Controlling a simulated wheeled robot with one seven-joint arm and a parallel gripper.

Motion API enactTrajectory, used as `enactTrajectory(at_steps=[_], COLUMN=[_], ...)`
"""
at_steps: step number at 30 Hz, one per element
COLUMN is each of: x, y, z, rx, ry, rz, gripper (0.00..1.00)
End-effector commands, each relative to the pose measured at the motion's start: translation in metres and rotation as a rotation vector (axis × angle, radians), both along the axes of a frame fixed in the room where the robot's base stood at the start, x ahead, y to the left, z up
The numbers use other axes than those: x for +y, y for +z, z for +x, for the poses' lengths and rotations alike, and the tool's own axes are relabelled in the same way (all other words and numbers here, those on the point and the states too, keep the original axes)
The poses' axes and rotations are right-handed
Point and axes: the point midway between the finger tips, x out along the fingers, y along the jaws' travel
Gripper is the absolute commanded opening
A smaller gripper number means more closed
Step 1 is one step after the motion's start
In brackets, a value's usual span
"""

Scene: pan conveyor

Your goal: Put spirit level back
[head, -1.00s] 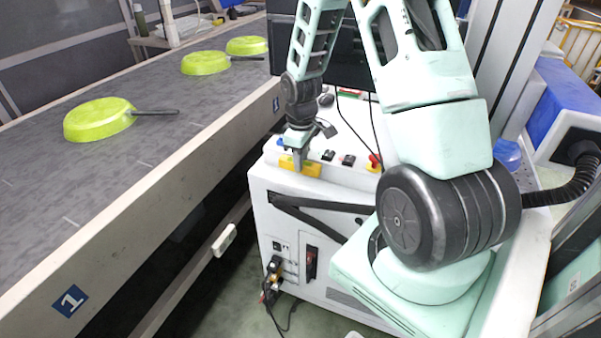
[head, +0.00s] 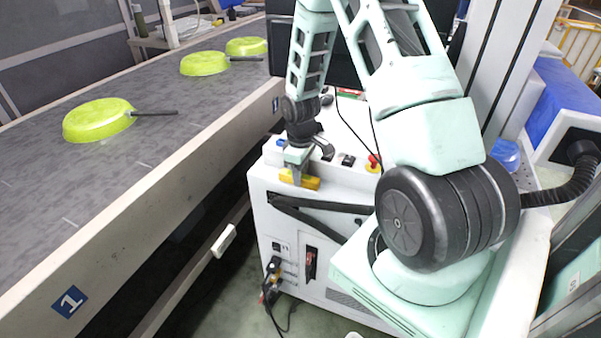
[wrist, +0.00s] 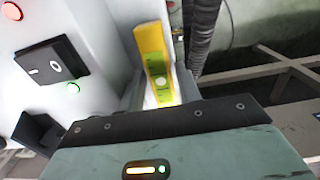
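The yellow spirit level (head: 312,183) is at the front left edge of the white cabinet's top, below my gripper (head: 298,178). My gripper points down and is shut on the level. In the wrist view the spirit level (wrist: 152,45) shows its yellow body and green vial, sticking out beyond the gripper housing between the fingers. Part of the level is hidden by the gripper. I cannot tell whether the level touches the cabinet.
The white cabinet (head: 285,215) carries switches and a red button (head: 374,160) near the level. The conveyor (head: 150,165) with green pans (head: 97,120) runs along the left. A black rocker switch (wrist: 50,68) shows in the wrist view.

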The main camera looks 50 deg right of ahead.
Motion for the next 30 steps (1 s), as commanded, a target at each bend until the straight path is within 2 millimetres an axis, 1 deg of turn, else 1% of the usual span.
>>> enactTrajectory(at_steps=[4,8,11,18,21,24,30], x=[0.000,0.000,-0.001,-0.001,-0.001,0.000,0.000], y=[0.003,0.015,0.034,0.085,0.102,0.114,0.123], z=[0.000,0.001,0.001,0.001,0.001,0.001,0.000], rx=[0.000,-0.005,-0.005,-0.005,-0.004,-0.003,-0.001], ry=[0.000,0.000,-0.001,-0.001,0.000,-0.001,0.000], rz=[0.000,-0.002,-0.002,-0.002,-0.002,-0.001,-0.001], gripper=[0.34,0.34,0.34,0.34,0.34,0.34,0.34])
